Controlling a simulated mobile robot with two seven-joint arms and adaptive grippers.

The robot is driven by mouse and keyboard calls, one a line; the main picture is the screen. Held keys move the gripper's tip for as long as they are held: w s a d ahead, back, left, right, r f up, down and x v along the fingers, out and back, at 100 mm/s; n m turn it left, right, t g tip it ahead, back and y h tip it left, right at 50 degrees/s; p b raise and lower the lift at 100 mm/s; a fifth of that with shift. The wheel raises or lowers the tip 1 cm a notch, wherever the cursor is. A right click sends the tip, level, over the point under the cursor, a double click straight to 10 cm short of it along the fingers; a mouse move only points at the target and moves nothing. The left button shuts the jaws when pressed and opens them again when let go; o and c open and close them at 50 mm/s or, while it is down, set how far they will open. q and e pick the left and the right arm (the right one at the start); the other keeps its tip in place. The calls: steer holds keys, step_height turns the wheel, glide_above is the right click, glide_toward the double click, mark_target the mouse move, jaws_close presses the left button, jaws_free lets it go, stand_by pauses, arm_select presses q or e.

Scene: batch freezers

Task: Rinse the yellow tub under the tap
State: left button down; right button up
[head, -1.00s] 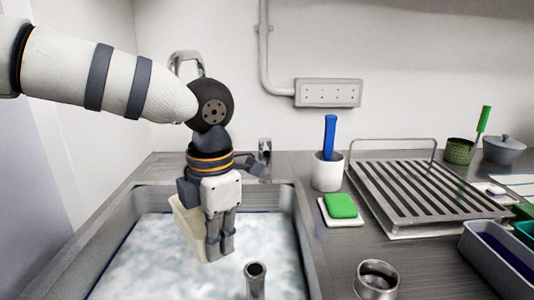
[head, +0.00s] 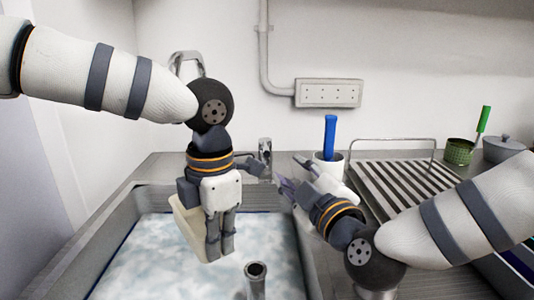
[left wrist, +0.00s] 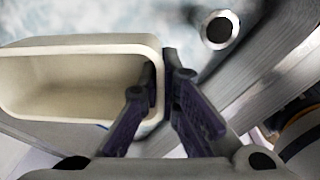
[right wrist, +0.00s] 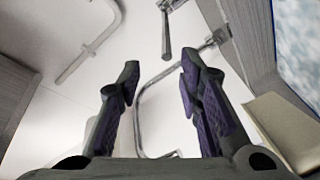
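The pale cream-yellow tub (head: 188,228) hangs tilted over the sink's water. My left gripper (head: 219,252) is shut on one side wall of it. In the left wrist view the tub (left wrist: 75,88) shows an open, empty-looking inside, and the fingers (left wrist: 167,85) clasp its wall. The tap's curved spout (head: 186,58) stands behind my left arm, which hides part of it. A metal tap fitting (head: 265,150) is right of that arm. My right gripper (head: 287,172) is open and empty, a little right of this fitting. The tap pipe (right wrist: 142,100) shows beyond its fingers (right wrist: 160,72). No running water is visible.
The sink (head: 120,215) holds cloudy water, and an upright pipe (head: 256,285) stands in it. A white cup with a blue-handled tool (head: 330,138) is behind my right gripper.

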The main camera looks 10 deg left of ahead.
mark_target(268, 150)
steer(key=shift+n+y, duration=0.3)
steer(key=x, duration=0.8)
steer(key=a+x, duration=0.1)
steer(key=x, duration=0.2)
steer(key=shift+a+f, duration=0.25)
jaws_close()
steer(key=shift+d, duration=0.1)
